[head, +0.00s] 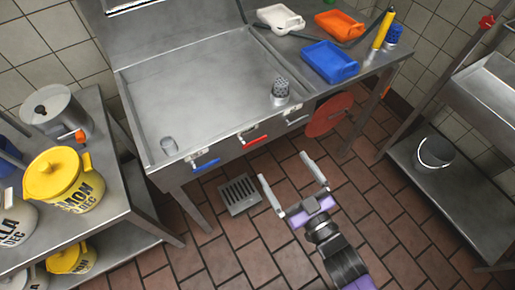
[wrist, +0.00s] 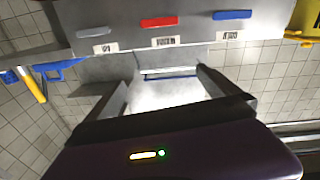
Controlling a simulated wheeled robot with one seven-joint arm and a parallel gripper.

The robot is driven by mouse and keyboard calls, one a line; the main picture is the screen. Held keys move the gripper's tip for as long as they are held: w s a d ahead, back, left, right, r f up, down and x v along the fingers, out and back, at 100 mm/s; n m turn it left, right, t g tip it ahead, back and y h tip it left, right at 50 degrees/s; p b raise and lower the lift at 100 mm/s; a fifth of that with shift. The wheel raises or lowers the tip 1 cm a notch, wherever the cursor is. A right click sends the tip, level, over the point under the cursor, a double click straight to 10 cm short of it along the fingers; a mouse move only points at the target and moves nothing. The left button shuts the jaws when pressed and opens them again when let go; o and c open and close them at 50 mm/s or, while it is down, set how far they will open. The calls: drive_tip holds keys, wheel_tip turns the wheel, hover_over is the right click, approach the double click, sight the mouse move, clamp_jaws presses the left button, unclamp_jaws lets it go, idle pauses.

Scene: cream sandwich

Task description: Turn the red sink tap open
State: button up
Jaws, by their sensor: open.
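The red tap lever (head: 257,142) is in the middle of a row on the front edge of the steel sink (head: 135,118). It also shows at the top of the wrist view (wrist: 163,22). A blue lever (head: 207,165) is to its left in the head view, and a whitish lever (head: 297,120) to its right. My gripper (head: 284,167) is open and empty, in front of the sink edge. Its fingers point toward the sink, apart from the red lever. In the wrist view, the red lever lies above the gap between the fingertips (wrist: 167,77).
A steel table (head: 112,242) at left holds yellow and white labelled pots. Blue (head: 328,62), orange (head: 338,24) and white (head: 280,18) containers stand on the counter right of the sink. A shelf (head: 478,195) with a bucket (head: 435,153) is at right. Tiled floor is clear around my gripper.

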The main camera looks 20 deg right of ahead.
sight(255, 143)
drive_tip(key=shift+m+g+y, duration=0.4)
drive_tip(key=shift+w+a+f, duration=0.65)
drive_tip(key=shift+w+f, duration=0.55)
drive_tip(key=shift+w, duration=1.1)
drive_tip(key=shift+w+a+f, duration=0.65)
drive_tip(key=shift+w+f, duration=0.6)
drive_tip(key=shift+w, duration=1.1)
drive_tip(key=shift+w+a+f, duration=0.65)
drive_tip(key=shift+w+f, duration=0.55)
drive_tip(key=shift+w, duration=1.1)
drive_tip(key=shift+c, duration=0.2)
drive_tip(key=c, duration=2)
drive_tip(key=shift+p, duration=0.3)
drive_tip(key=shift+c, duration=0.2)
